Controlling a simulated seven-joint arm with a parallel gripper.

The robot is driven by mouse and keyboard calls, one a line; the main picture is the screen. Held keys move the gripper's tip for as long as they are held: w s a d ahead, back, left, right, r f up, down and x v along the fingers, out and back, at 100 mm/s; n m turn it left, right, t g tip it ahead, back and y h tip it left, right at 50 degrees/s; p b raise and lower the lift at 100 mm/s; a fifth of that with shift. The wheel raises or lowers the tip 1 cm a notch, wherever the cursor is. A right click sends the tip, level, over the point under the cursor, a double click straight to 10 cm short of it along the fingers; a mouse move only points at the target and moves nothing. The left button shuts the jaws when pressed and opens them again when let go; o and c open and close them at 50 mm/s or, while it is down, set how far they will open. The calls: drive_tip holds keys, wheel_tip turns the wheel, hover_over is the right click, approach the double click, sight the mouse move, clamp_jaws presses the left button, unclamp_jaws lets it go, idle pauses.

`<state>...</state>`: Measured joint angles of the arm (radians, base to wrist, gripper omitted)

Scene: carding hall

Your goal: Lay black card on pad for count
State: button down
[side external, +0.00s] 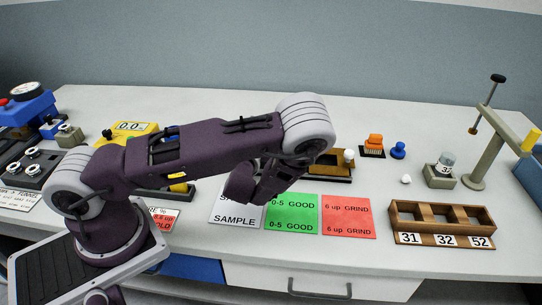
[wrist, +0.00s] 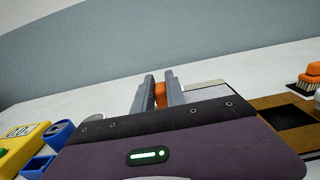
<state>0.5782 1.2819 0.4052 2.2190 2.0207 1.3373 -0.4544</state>
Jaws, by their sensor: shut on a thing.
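My gripper (wrist: 161,91) is shut on a small orange thing (wrist: 160,95) that shows between its two grey fingers in the wrist view. Only a narrow strip of it shows, so I cannot tell what it is part of. In the side view my arm hides the fingers and what they hold. A white pad (side external: 236,219) marked SAMPLE lies on the bench, with the hand end of my arm over its right part. I cannot make out a separate black card for certain in either view.
Right of the white pad lie a green pad (side external: 291,212) marked GOOD and a red pad (side external: 348,216) marked GRIND. Farther right stands a wooden rack (side external: 443,241) numbered 31, 32, 52. An orange brush (side external: 374,141) and a blue knob (side external: 398,150) stand behind. A yellow scale (side external: 128,133) is left.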

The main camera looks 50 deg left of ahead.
wheel_tip(320, 180, down, 7)
drive_tip(key=shift+f, duration=0.2)
drive_tip(key=shift+f, duration=0.15)
drive_tip(key=c, duration=1.4)
unclamp_jaws()
drive_tip(key=shift+o, duration=0.2)
